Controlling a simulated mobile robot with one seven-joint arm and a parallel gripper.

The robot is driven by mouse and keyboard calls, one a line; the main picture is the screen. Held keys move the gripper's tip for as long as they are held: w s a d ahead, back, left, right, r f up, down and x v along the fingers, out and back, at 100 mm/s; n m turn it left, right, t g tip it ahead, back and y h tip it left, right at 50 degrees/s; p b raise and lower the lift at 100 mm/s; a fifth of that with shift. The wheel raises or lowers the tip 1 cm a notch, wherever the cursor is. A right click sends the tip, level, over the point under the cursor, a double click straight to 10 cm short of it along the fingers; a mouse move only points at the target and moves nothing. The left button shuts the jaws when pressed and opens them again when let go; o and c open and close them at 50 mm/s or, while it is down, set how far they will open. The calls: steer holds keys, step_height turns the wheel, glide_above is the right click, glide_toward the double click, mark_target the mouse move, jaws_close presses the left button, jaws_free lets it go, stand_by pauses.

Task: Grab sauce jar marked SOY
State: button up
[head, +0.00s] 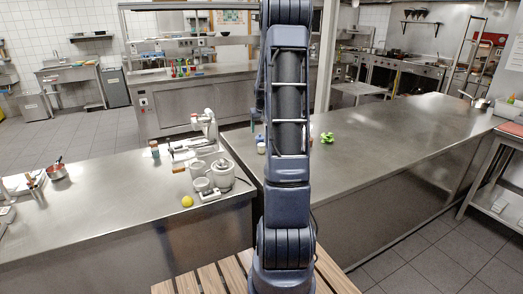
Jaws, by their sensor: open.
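My arm rises through the middle of the head view and leaves it at the top; I cannot make out my gripper. No label reading SOY can be read. Several small bottles or jars (184,69) with red, yellow and green colours stand on the far steel counter (225,71), too small to tell apart. A small whitish item (261,146) is partly hidden beside my arm.
The left counter also holds a white and grey appliance (221,173), a yellow ball-like item (187,201) and a red pot (57,171). A green item (327,138) lies on the mostly clear right counter (400,130). A slatted wooden surface (205,279) is in front.

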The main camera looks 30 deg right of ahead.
mark_target(261, 149)
steer(key=shift+d+x, duration=0.25)
steer(key=shift+x, duration=1.85)
steer(key=shift+d+x, duration=0.2)
steer(key=shift+x, duration=1.9)
steer(key=shift+d+x, duration=0.25)
steer(key=shift+x, duration=1.8)
steer(key=c, duration=1.1)
steer(key=shift+r, duration=0.1)
